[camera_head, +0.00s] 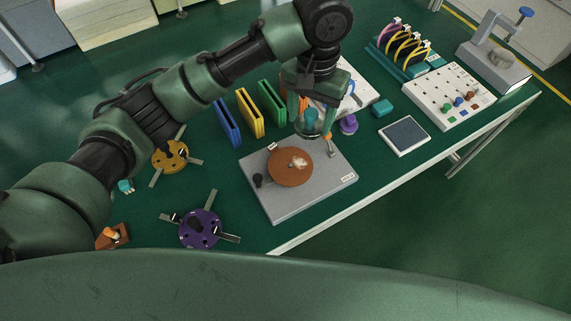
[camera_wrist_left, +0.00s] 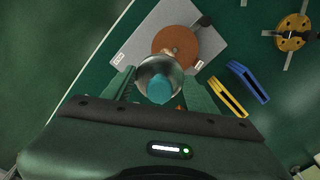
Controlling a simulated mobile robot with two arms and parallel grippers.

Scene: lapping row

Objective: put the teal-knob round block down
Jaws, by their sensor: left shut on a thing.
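My left gripper (camera_head: 315,134) comes down from above, shut on the teal-knob round block (camera_head: 311,121). In the left wrist view the block shows a teal knob (camera_wrist_left: 160,89) on a round silvery body (camera_wrist_left: 155,70) between the fingers. A brown round disc (camera_head: 290,167) lies on a grey slab (camera_head: 313,192); the block is near the disc's far edge in the head view. It overlaps the disc (camera_wrist_left: 176,44) in the wrist view. I cannot tell the gap beneath the block. My right gripper is not in view.
A whitish patch (camera_head: 299,162) lies on the disc and a black knob (camera_head: 258,181) on the slab. A purple knobbed piece (camera_head: 348,125), teal block (camera_head: 382,108) and dark pad (camera_head: 405,135) stand right. Blue (camera_head: 228,121), yellow (camera_head: 250,112) and green (camera_head: 272,103) racks stand left of the gripper.

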